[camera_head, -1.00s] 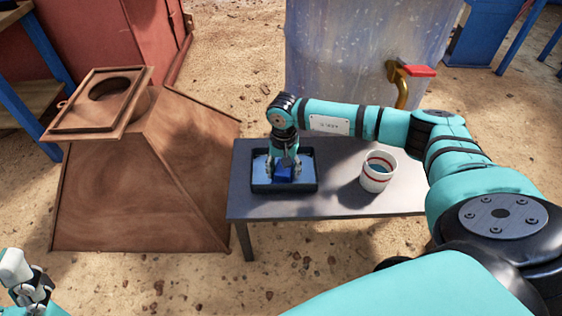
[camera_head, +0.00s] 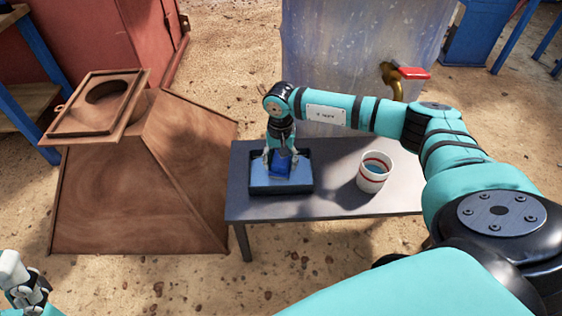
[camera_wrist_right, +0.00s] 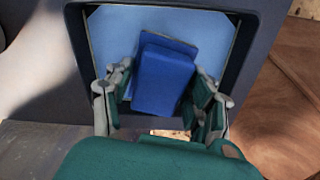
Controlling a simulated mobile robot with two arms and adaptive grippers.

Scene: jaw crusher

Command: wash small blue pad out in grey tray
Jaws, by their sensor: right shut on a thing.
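The small blue pad (camera_head: 279,168) is in the grey tray (camera_head: 282,190), which is dark-rimmed and holds what looks like light blue water. My right gripper (camera_head: 281,158) reaches down into the tray and is shut on the pad. In the right wrist view the pad (camera_wrist_right: 163,82) sits between the two fingers of the gripper (camera_wrist_right: 163,85), tilted slightly. The tray's pale blue inside (camera_wrist_right: 215,35) shows around it. How deep the pad sits is unclear. My left gripper (camera_head: 28,288) is at the bottom left, far from the tray; its jaw opening is unclear.
The tray stands on the left end of a small grey table (camera_head: 330,200). A white cup with red bands (camera_head: 374,172) stands to its right. A translucent tank (camera_head: 335,50) with a red-handled brass tap (camera_head: 398,78) is behind. A rusty brown hopper (camera_head: 140,180) is at left.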

